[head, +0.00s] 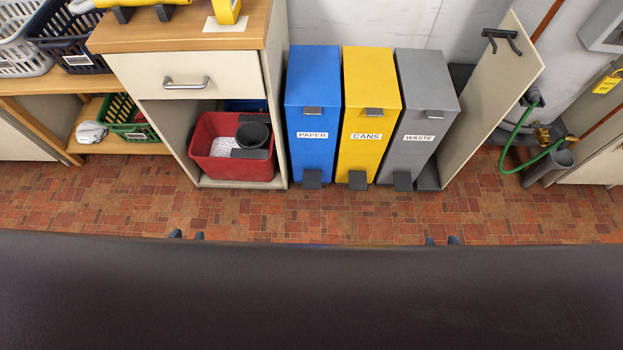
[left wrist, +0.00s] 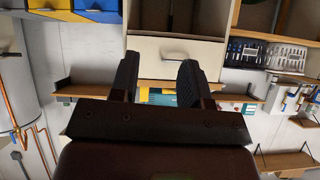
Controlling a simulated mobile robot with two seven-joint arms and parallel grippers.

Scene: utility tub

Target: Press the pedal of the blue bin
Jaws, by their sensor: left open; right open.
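The blue bin (head: 313,95), labelled PAPER, stands upright on the floor in the head view, left of the yellow and grey bins. Its dark pedal (head: 312,179) sticks out at the foot of its front. Its lid looks shut. My left gripper (head: 186,235) shows only as two fingertips above the dark edge of my body, below and left of the pedal and apart from it. In the left wrist view my left gripper (left wrist: 158,82) is open with nothing between its fingers.
The yellow CANS bin (head: 370,95) and grey WASTE bin (head: 427,95) stand close beside the blue one, each with a pedal. A cabinet (head: 185,75) holding a red tub (head: 205,165) is on the left. The tiled floor (head: 320,215) before the bins is clear.

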